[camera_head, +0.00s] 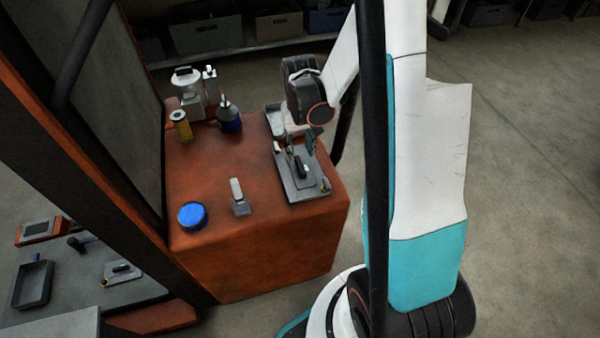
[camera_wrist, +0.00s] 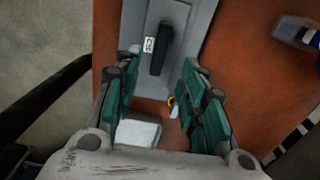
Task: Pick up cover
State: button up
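The cover looks like a flat grey plate (camera_head: 313,177) with a black bar handle (camera_wrist: 161,49) and a small white label. It lies on a grey tray or base (camera_head: 291,191) at the right end of the orange block's top. In the wrist view the plate (camera_wrist: 179,18) is at the top centre, beyond the fingertips. My gripper (camera_head: 305,145) hangs above the plate in the head view. In the wrist view its teal fingers (camera_wrist: 160,72) stand apart with nothing held between them. My gripper partly hides the plate's far side in the head view.
The orange block (camera_head: 270,240) also carries a blue round lid (camera_head: 192,215), a small clear bottle (camera_head: 239,198), a yellow cylinder (camera_head: 181,126) and a dark blue bottle (camera_head: 229,120). An orange-framed panel (camera_head: 100,170) stands at left. The block's front middle is clear.

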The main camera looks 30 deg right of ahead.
aim_at(300, 164)
notch_tip(300, 164, down, 7)
jog(key=b, duration=0.2)
jog(key=shift+s+f+b, duration=0.15)
jog(key=shift+b, duration=0.25)
grip_shut()
